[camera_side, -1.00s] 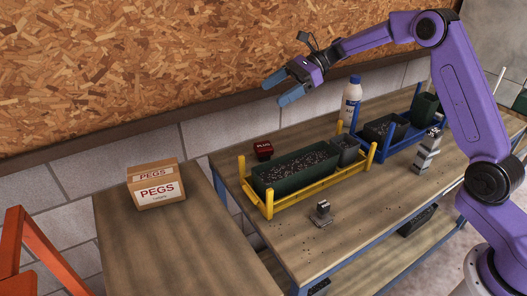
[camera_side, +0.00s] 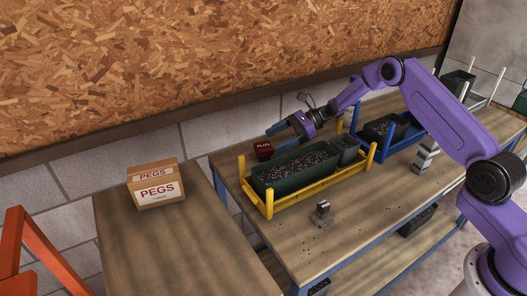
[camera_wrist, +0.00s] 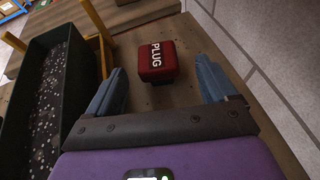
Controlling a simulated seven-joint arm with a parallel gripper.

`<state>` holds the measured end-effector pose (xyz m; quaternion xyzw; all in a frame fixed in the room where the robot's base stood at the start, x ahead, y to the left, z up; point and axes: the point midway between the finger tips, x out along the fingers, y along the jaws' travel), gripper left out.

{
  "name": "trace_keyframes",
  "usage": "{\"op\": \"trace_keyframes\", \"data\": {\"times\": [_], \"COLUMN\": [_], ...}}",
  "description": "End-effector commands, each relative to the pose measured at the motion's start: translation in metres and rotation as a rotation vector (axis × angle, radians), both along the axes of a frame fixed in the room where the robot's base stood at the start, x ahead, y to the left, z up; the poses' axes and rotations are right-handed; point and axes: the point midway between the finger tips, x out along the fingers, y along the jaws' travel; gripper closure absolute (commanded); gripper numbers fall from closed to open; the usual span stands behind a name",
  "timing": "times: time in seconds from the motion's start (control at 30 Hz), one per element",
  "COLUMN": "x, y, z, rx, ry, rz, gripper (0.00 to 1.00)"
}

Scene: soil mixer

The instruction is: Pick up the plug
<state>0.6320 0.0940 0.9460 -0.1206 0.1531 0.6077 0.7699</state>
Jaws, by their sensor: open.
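The plug (camera_side: 263,151) is a small dark red block on the back left of the workbench, behind the yellow rack. In the wrist view the red plug (camera_wrist: 157,62) has white "PLUG" lettering on top and lies ahead of and between the two blue fingers. My gripper (camera_side: 276,139) is open and empty, a little above and to the right of the plug. In the wrist view my gripper (camera_wrist: 160,82) has its fingers spread wider than the plug, with no contact visible.
A yellow rack (camera_side: 269,209) holds a dark green soil trough (camera_side: 262,184) right beside the plug; in the wrist view the trough (camera_wrist: 84,85) is at left. The block wall (camera_wrist: 240,35) is close at right. A grey metal piece (camera_side: 322,212) stands in front.

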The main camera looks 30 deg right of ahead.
Motion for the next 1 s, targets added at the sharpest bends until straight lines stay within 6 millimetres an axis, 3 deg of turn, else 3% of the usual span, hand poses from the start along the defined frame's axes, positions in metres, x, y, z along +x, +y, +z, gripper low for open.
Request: {"op": "trace_keyframes", "data": {"times": [0.47, 0.73, 1.0], "x": [0.005, 0.011, 0.012], "y": [0.033, 0.065, 0.068], "z": [-0.018, -0.033, -0.034], "rx": [-0.001, -0.001, -0.001], "ry": [0.001, 0.000, -0.001], "rz": [0.004, 0.002, 0.000], "gripper": [0.15, 0.15, 0.18]}}
